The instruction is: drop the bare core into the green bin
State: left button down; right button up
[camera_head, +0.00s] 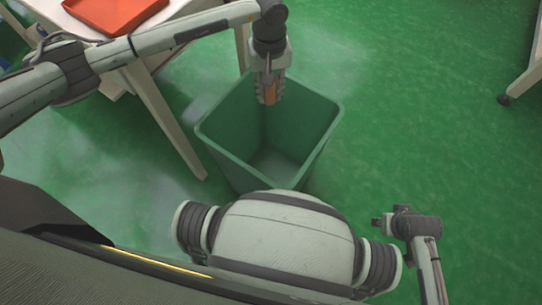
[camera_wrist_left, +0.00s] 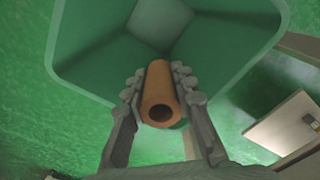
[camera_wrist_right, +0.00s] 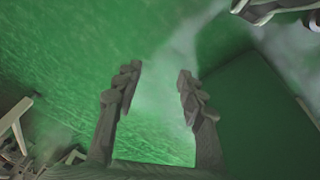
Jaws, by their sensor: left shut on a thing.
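The bare core, a brown hollow tube (camera_wrist_left: 160,95), is held between the two fingers of my left gripper (camera_wrist_left: 158,78). The core (camera_head: 268,96) also shows in the head view, below the left gripper (camera_head: 269,88), which points down over the far part of the green bin's opening. The green bin (camera_head: 222,146) stands open on the floor and looks empty inside. In the left wrist view the bin (camera_wrist_left: 95,62) lies beyond the core. My right gripper (camera_wrist_right: 156,85) is open with nothing between its fingers, and a dark green bin side (camera_wrist_right: 258,110) is to its right.
A white table (camera_head: 165,120) with an orange-red tray (camera_head: 112,12) stands at the upper left, one leg close to the bin. The green floor (camera_head: 430,110) right of the bin is clear. A caster (camera_head: 504,99) of other furniture is at the right edge.

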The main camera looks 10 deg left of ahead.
pick_arm(q)
notch_tip(320, 180, down, 2)
jog(key=shift+f+b, duration=0.15)
jog(key=shift+b, duration=0.2)
jog(key=shift+f, duration=0.5)
jog(key=c, duration=1.2)
grip_release()
pick_arm(e)
jog(key=r, duration=0.3)
jog(key=shift+w+d, duration=0.1)
jog(key=shift+w, duration=0.1)
pick_arm(q)
jog(key=shift+r, duration=0.1)
notch_tip(320, 180, up, 12)
jog(key=shift+f, duration=0.1)
